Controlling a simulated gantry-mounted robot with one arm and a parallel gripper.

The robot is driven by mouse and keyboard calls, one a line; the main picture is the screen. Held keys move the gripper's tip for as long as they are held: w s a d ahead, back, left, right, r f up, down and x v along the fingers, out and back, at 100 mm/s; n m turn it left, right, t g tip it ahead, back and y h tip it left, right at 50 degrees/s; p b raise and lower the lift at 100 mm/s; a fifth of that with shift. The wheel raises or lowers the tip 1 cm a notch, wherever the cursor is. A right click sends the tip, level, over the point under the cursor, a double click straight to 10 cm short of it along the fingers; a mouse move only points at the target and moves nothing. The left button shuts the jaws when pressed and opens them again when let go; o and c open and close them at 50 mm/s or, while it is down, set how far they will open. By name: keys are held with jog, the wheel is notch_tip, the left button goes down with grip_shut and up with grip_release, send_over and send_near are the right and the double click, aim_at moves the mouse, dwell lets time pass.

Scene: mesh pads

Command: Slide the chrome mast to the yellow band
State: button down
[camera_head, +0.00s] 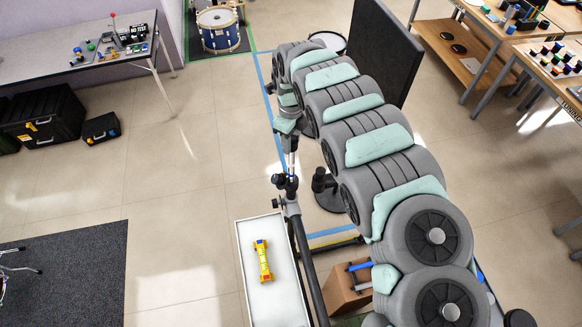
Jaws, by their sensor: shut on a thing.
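The chrome mast (291,160) is a thin, shiny upright rod left of my arm, rising from a black clamp (286,184). My gripper (289,130) is at the upper part of the mast and shut on it. The gripper's mint and grey body hides the mast's top. Below the clamp, a dark tube (306,250) runs down toward the bottom of the picture. I cannot make out a yellow band on the mast.
A white tray (240,262) holding a yellow piece (262,260) lies left of the dark tube. A black round-based stand (330,196) and a cardboard box (343,290) are close on the right. A tall dark panel (372,50) stands behind.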

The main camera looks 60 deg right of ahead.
jog(key=shift+r, duration=1.2)
jog(key=c, duration=0.8)
grip_release()
jog(key=shift+c, duration=0.2)
jog(key=shift+r, duration=0.1)
notch_tip(320, 180, up, 11)
jog(key=b, duration=0.1)
jog(key=shift+f, duration=0.2)
